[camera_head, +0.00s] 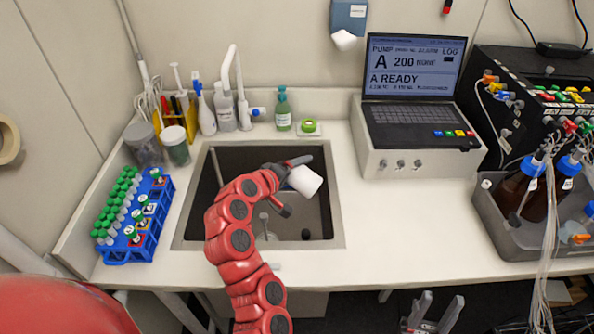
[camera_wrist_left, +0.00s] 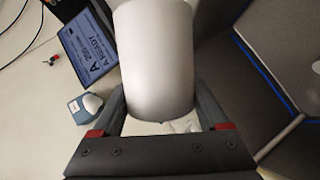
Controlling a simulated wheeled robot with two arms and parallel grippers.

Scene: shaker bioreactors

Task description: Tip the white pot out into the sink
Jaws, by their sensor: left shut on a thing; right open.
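The white pot (camera_head: 305,181) is held over the right part of the sink (camera_head: 258,244). It looks tilted on its side, and its opening cannot be made out. My left gripper (camera_head: 290,180) is shut on the pot, reaching in over the basin from the front. In the left wrist view the pot (camera_wrist_left: 155,60) is a smooth pale cylinder between the two fingers. Whether anything is in it or leaving it cannot be seen. My right gripper (camera_head: 432,315) is open and empty, low in front of the counter's front edge.
A white faucet (camera_head: 238,85) and bottles stand behind the sink. A blue rack (camera_head: 140,225) of green-capped tubes is at the left. A laptop (camera_head: 415,95) on a white box and a grey tray (camera_head: 520,240) with brown bottles are at the right. The counter (camera_head: 410,220) between is clear.

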